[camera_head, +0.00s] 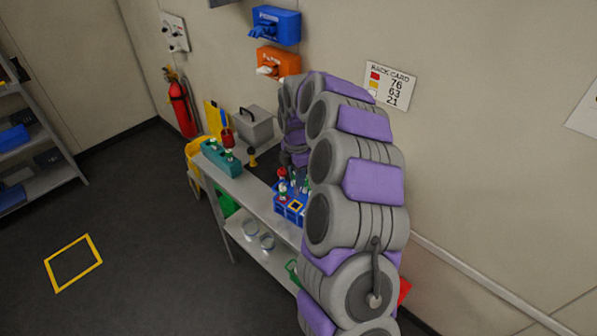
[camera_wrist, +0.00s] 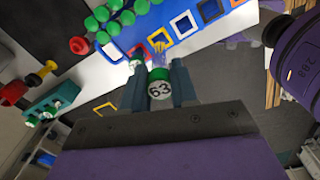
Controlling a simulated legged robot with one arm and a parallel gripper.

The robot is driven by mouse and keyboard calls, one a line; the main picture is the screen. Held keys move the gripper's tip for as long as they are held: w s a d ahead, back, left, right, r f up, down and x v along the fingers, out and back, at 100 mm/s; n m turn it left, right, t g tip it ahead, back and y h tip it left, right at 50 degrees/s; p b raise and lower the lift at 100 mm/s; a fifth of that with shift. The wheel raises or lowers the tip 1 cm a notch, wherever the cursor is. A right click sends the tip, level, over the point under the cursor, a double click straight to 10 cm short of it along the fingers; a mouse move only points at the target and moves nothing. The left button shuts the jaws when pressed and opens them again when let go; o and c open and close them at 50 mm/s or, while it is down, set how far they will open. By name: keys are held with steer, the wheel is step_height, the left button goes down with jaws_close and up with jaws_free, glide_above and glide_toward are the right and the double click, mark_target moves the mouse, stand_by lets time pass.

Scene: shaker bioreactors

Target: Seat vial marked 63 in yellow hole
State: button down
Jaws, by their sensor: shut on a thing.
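My gripper (camera_wrist: 160,78) is shut on the vial marked 63 (camera_wrist: 160,91), whose round cap top faces the wrist camera between the two fingers. The vial's lower part is mostly hidden. The blue rack (camera_head: 291,213) stands on the bench, partly behind my arm. In the wrist view, the yellow-framed hole (camera_wrist: 160,41) appears just beyond the fingers, beside a white-framed hole (camera_wrist: 184,25) and a blue one. I cannot tell how high the vial is above the rack. In the head view my arm hides the gripper.
Several green-capped vials (camera_wrist: 103,14) and a red cap (camera_wrist: 78,45) are near the held vial. A teal rack (camera_head: 222,158) with vials stands at the bench's left end. A grey box (camera_head: 256,129) is behind. The wall card (camera_head: 391,86) lists 76, 63 and 21.

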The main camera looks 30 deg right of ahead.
steer(key=shift+r+n, duration=0.1)
steer(key=shift+n, duration=0.2)
steer(key=shift+a, duration=0.25)
step_height(320, 180, down, 2)
steer(key=shift+d+f+b, duration=0.1)
steer(key=shift+b, duration=0.65)
steer(key=shift+d+f+b, duration=0.25)
steer(key=shift+f+b, duration=0.15)
steer(key=shift+f, duration=0.25)
steer(key=shift+a+f, duration=0.15)
steer(key=shift+f, duration=0.15)
steer(key=shift+d+r+p, duration=0.15)
steer(key=shift+d+p, duration=0.05)
steer(key=shift+p, duration=0.1)
steer(key=shift+a, duration=0.45)
steer(key=shift+d, duration=0.25)
